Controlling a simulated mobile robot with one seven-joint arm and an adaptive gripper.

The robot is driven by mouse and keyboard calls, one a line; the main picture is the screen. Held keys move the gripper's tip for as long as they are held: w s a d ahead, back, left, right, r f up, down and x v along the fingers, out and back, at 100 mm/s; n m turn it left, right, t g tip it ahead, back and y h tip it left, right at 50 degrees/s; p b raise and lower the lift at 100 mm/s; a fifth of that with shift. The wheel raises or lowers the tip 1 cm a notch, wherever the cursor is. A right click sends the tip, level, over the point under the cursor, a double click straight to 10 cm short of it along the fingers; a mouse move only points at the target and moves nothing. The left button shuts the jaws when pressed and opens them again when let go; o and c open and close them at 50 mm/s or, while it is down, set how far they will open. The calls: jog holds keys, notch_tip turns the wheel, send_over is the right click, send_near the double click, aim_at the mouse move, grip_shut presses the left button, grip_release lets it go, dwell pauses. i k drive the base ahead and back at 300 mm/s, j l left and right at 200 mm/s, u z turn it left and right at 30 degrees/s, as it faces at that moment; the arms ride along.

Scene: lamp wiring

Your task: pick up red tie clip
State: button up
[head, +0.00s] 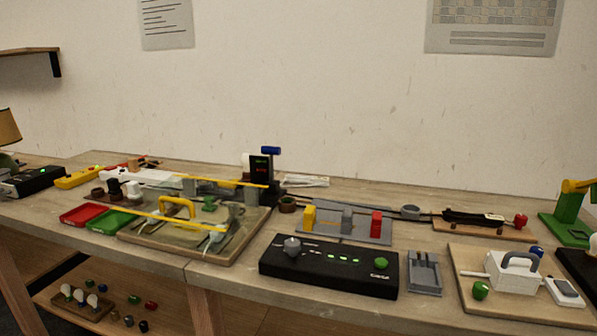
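A small upright red block (376,224) stands at the right end of a grey plate (345,236) on the bench, right of the middle. It looks like the red tie clip, though its exact shape is too small to make out. A grey block (347,219) and a yellow block (308,217) stand to its left on the same plate. Another small red piece (520,221) sits farther right, at the end of a dark tool on a wooden board. My gripper is not in view.
A black control box (328,266) with a grey knob and green button lies in front of the plate. A grey holder (424,272) stands right of the box. A wooden board with a clear cover and yellow bars (190,235) is at left.

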aim_at(376, 218)
jog(key=k+l+z, duration=0.2)
jog(key=l, duration=0.2)
jog(key=l+z, duration=0.2)
jog(key=l, duration=0.2)
jog(key=i, duration=0.9)
